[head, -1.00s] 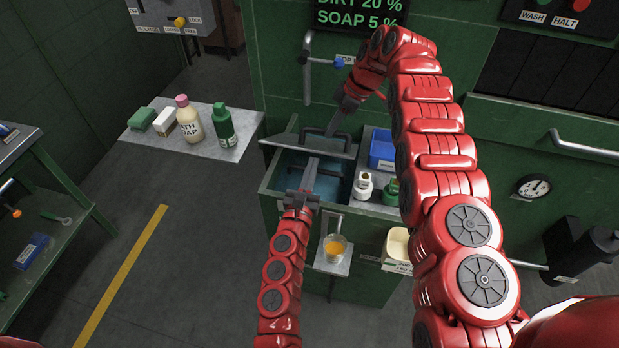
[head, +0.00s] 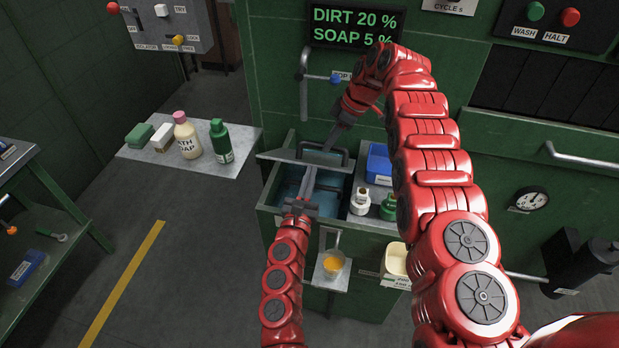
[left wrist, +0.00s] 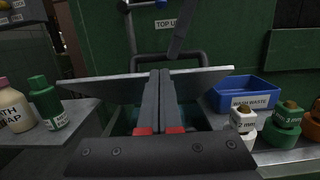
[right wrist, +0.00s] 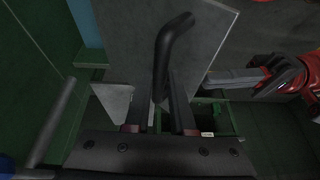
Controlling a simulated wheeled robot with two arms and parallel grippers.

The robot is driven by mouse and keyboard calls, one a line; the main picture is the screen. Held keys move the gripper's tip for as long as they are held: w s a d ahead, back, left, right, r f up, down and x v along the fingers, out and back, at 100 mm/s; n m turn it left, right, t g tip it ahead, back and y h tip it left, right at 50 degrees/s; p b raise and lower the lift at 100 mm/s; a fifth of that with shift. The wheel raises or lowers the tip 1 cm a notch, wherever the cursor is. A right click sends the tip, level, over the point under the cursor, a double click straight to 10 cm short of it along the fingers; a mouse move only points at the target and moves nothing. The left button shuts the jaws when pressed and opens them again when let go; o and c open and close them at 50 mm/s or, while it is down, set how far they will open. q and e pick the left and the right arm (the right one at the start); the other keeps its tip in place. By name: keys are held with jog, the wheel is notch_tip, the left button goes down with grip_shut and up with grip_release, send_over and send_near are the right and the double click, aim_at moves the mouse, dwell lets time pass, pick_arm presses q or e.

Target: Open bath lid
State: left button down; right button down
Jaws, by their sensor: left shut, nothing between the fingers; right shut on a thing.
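The bath lid (head: 280,156) is a grey plate, tilted up over the open bath (head: 268,208), where blue shows inside. My right gripper (head: 330,146) is shut on the dark bar handle (head: 345,158) of the lid. The handle and lid also show in the right wrist view, with the handle (right wrist: 170,45) running down between the fingers. My left gripper (head: 310,170) is shut and empty, its fingers pointing up over the bath opening. In the left wrist view its fingertips (left wrist: 160,74) overlap the lid (left wrist: 205,78); I cannot tell whether they touch it.
A pipe lever (head: 304,90) rises behind.

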jog(key=shift+s+d+f, duration=0.1)
jog(key=shift+d+f, duration=0.1)
jog(key=shift+f, duration=0.1)
jog(key=c, duration=1.1)
grip_release()
jog(key=shift+o, duration=1.7)
jog(key=shift+w, duration=0.25)
